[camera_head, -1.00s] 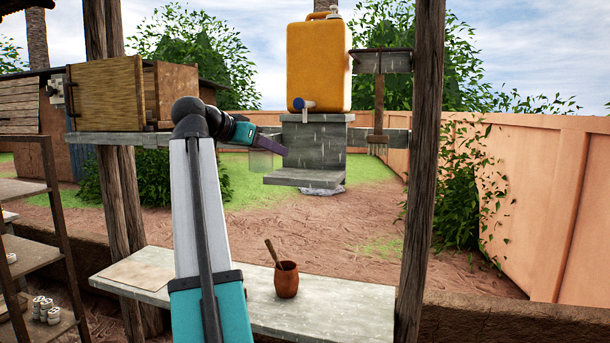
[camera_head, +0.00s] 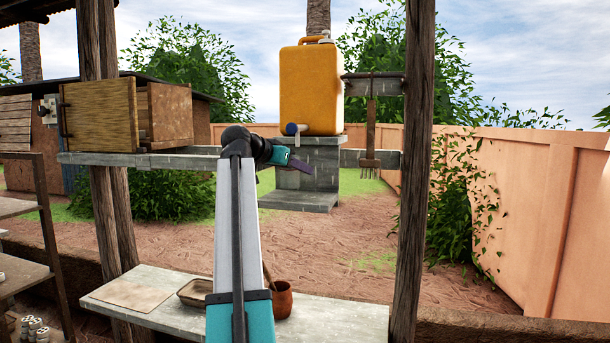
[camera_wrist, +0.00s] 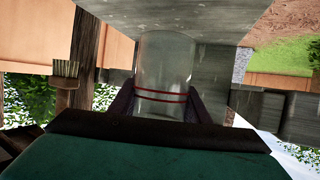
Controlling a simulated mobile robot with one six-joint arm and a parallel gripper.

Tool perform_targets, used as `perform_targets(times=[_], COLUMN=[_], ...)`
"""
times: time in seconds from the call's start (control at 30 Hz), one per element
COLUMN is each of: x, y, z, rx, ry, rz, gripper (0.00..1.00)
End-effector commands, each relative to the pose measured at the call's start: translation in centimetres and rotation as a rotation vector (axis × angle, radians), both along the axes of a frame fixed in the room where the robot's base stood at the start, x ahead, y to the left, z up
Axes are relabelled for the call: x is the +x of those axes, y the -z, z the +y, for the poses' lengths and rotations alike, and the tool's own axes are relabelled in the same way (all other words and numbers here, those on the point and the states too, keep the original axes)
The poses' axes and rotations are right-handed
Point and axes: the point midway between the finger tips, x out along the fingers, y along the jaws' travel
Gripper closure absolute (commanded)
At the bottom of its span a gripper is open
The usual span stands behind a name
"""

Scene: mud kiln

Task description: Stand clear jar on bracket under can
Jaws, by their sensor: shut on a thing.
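The can is a yellow jerrycan (camera_head: 310,92) with a blue-ended tap, on a grey concrete stand (camera_head: 322,155). The bracket is the low grey ledge (camera_head: 300,201) at the front of the stand, under the tap. My gripper (camera_head: 302,178) is in front of the stand, above the ledge in the picture. In the wrist view my gripper (camera_wrist: 167,100) is shut on the clear jar (camera_wrist: 165,65), which has red bands. Grey concrete shows behind the jar. The jar is not clear to see in the head view, and I cannot tell whether it touches the ledge.
A wooden box (camera_head: 98,116) stands on the long grey beam at left. A rake-like tool (camera_head: 370,135) hangs right of the can. A wooden post (camera_head: 414,170) stands at right. A clay pot (camera_head: 282,299) and a tray (camera_head: 193,292) are on the near bench (camera_head: 345,322).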

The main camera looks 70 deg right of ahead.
Motion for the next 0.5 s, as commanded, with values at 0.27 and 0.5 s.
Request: perform_targets(times=[0.27, 0.5], x=[-0.7, -0.7], y=[-0.1, 0.0], z=[-2.3, -2.3], rx=[0.000, -0.001], ry=[-0.002, -0.002], rz=[0.000, 0.000], gripper=[0.79, 0.79])
